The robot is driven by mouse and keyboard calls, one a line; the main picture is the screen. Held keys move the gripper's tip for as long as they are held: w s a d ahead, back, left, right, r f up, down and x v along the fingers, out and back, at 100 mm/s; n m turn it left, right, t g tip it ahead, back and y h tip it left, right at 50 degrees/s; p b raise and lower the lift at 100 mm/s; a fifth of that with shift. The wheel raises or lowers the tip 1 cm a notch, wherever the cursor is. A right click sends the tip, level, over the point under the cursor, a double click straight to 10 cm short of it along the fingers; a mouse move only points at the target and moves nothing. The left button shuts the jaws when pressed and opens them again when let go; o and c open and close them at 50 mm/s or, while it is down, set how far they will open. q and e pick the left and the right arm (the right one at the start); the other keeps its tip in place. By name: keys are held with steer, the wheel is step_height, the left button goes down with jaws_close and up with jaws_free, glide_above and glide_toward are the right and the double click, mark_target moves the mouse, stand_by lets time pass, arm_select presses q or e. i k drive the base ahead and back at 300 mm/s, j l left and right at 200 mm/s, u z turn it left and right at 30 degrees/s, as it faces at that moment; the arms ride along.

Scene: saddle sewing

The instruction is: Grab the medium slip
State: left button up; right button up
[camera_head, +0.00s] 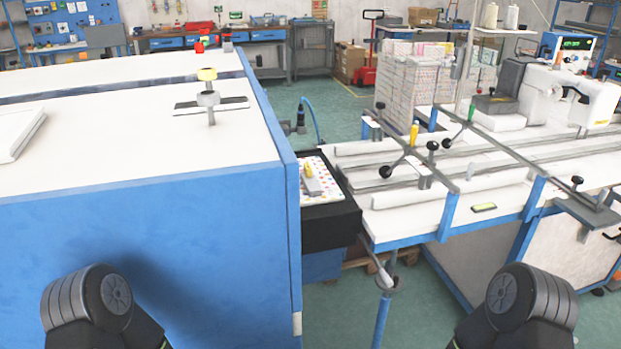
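I cannot tell for sure which thing is the medium slip. A pale sheet with coloured dots (328,191) lies on a black box (332,222) between the two work tables. A small grey and yellow object (312,181) lies on that sheet. A stack of white sheets or a booklet (17,130) lies at the left edge of the white tabletop. Tall piles of printed sheets (395,85) stand behind the sewing table. Only rounded joints of my two arms show at the bottom left and bottom right. Neither gripper is in view.
A blue cabinet with a white top (180,150) fills the left. The sewing table (405,222) with rails, levers and a white machine (567,93) is at right. Green floor (410,300) shows between them.

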mark_target(313, 189)
steer(key=k+u, duration=0.1)
steer(key=k, duration=0.55)
steer(key=u, duration=2)
steer(key=l+u, duration=0.25)
steer(key=k+l, duration=0.1)
steer(key=l, duration=0.3)
steer(key=k+l, duration=0.15)
steer(key=l, duration=0.2)
steer(key=k+l, duration=0.1)
steer(key=l, duration=0.3)
steer(key=k+l, duration=0.15)
steer(key=l, duration=0.25)
steer(key=k+l, duration=0.1)
steer(key=l, duration=0.25)
steer(key=k+l, duration=0.15)
steer(key=l, duration=0.25)
steer(key=k+l, duration=0.1)
steer(key=l, duration=0.3)
